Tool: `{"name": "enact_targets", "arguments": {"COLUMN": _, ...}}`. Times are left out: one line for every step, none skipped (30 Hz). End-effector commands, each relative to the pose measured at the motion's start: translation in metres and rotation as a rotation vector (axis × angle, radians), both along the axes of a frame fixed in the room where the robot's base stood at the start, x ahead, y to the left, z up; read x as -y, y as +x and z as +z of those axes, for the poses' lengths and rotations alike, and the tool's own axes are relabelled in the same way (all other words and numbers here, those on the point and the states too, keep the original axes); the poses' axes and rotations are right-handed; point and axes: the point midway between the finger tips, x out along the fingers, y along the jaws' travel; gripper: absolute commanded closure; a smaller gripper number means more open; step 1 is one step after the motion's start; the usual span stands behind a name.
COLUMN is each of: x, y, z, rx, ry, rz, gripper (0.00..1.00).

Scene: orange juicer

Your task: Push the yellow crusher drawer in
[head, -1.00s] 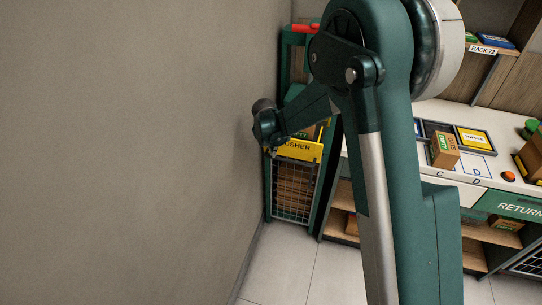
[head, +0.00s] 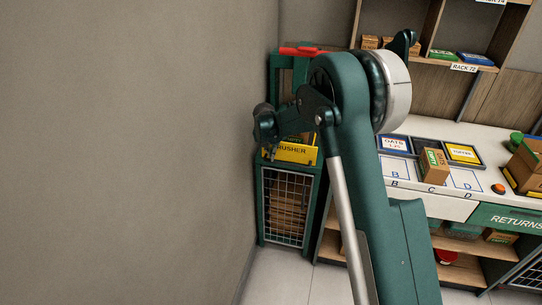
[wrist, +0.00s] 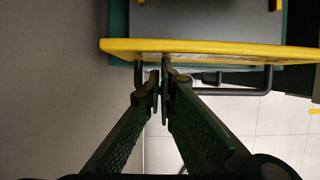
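The yellow crusher drawer (head: 297,154) shows its labelled front on the green crusher (head: 264,205) in the head view, partly behind my arm. In the wrist view its yellow front (wrist: 235,48) runs across the picture, with a grey surface behind it. A dark bar handle (wrist: 235,92) is fixed to the front. My gripper (wrist: 162,75) has its fingertips close together at the front, by the left part of the handle. It looks shut with nothing held. I cannot tell whether it touches the front. In the head view my gripper (head: 270,150) is mostly hidden by its wrist.
A plain grey wall (head: 130,150) stands close on the left. A caged lower bay (head: 286,207) lies under the drawer. A white counter (head: 420,190) with boxes and trays is on the right. A red handle (head: 300,51) sits atop the crusher. The tiled floor in front is clear.

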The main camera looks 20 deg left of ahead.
Motion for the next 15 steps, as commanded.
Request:
{"name": "enact_targets", "arguments": {"x": 0.002, "y": 0.008, "z": 0.003, "rx": 0.012, "ry": 0.001, "rz": -0.002, "gripper": 1.0}}
{"name": "enact_targets", "arguments": {"x": 0.002, "y": 0.008, "z": 0.003, "rx": 0.013, "ry": 0.001, "rz": -0.002, "gripper": 1.0}}
{"name": "enact_targets", "arguments": {"x": 0.002, "y": 0.008, "z": 0.003, "rx": 0.013, "ry": 0.001, "rz": -0.002, "gripper": 1.0}}
{"name": "enact_targets", "arguments": {"x": 0.002, "y": 0.009, "z": 0.003, "rx": 0.013, "ry": 0.001, "rz": -0.002, "gripper": 1.0}}
{"name": "enact_targets", "arguments": {"x": 0.002, "y": 0.009, "z": 0.003, "rx": 0.014, "ry": 0.001, "rz": -0.002, "gripper": 1.0}}
{"name": "enact_targets", "arguments": {"x": 0.002, "y": 0.009, "z": 0.003, "rx": 0.014, "ry": 0.001, "rz": -0.002, "gripper": 1.0}}
{"name": "enact_targets", "arguments": {"x": 0.003, "y": 0.009, "z": 0.004, "rx": 0.014, "ry": 0.0, "rz": -0.002, "gripper": 1.0}}
{"name": "enact_targets", "arguments": {"x": 0.003, "y": 0.008, "z": 0.004, "rx": 0.014, "ry": 0.0, "rz": -0.002, "gripper": 1.0}}
{"name": "enact_targets", "arguments": {"x": 0.003, "y": 0.008, "z": 0.004, "rx": 0.014, "ry": 0.0, "rz": -0.002, "gripper": 1.0}}
{"name": "enact_targets", "arguments": {"x": 0.003, "y": 0.007, "z": 0.004, "rx": 0.014, "ry": 0.0, "rz": -0.002, "gripper": 1.0}}
{"name": "enact_targets", "arguments": {"x": 0.003, "y": 0.006, "z": 0.004, "rx": 0.014, "ry": 0.0, "rz": -0.002, "gripper": 1.0}}
{"name": "enact_targets", "arguments": {"x": 0.003, "y": 0.004, "z": 0.004, "rx": 0.013, "ry": 0.0, "rz": -0.002, "gripper": 1.0}}
{"name": "enact_targets", "arguments": {"x": 0.003, "y": 0.002, "z": 0.004, "rx": 0.013, "ry": 0.0, "rz": -0.002, "gripper": 1.0}}
{"name": "enact_targets", "arguments": {"x": 0.003, "y": 0.0, "z": 0.004, "rx": 0.013, "ry": 0.0, "rz": -0.002, "gripper": 1.0}}
{"name": "enact_targets", "arguments": {"x": 0.002, "y": -0.003, "z": 0.003, "rx": 0.012, "ry": 0.0, "rz": -0.002, "gripper": 1.0}}
